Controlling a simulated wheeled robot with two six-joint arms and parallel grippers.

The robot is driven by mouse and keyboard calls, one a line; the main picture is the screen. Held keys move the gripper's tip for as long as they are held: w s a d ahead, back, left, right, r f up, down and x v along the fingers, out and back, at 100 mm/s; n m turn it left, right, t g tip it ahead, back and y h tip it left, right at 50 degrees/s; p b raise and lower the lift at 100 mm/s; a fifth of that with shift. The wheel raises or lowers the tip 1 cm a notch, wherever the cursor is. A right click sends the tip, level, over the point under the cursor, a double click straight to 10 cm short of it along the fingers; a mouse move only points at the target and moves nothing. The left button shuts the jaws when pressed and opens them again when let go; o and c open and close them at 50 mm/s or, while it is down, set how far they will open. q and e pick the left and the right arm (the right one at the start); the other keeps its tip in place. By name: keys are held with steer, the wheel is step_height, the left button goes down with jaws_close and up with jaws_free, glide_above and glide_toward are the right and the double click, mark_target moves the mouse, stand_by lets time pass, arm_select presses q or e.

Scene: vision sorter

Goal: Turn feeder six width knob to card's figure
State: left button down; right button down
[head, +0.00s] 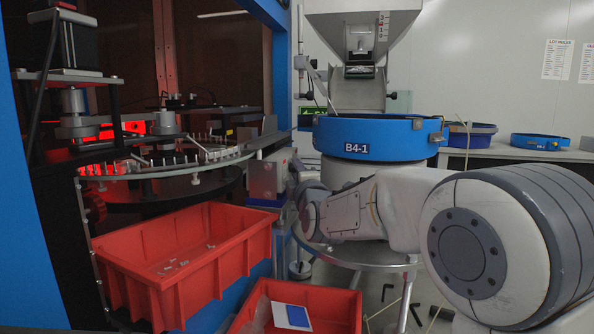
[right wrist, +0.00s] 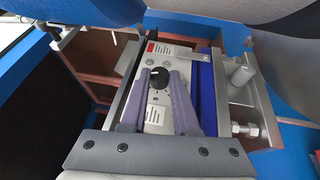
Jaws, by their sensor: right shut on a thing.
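The black round width knob (right wrist: 160,77) sits on a light grey panel (right wrist: 177,54) with a printed scale, in the right wrist view. My right gripper (right wrist: 159,83) has one purple-grey finger on each side of the knob and is shut on it. A red-and-white label (right wrist: 152,48) is on the panel above the knob; its print is too small to read. In the head view my right arm reaches in from the right toward the feeder below the blue bowl, and its fingertips are hard to make out. My left gripper is not in view.
The blue bowl marked B4-1 (head: 375,138) stands above my right forearm. A large red crate (head: 186,228) with small parts is at left. A second red crate (head: 332,303) in front holds a white-and-blue card (head: 291,316). A round glass-like disc (head: 160,166) is behind.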

steer(key=c, duration=0.7)
jaws_free()
steer(key=shift+o, duration=0.2)
steer(key=s+d+f, duration=0.1)
steer(key=s, duration=0.9)
steer(key=shift+s+d+f+b, duration=0.15)
steer(key=shift+f+b, duration=0.1)
steer(key=shift+b, duration=0.05)
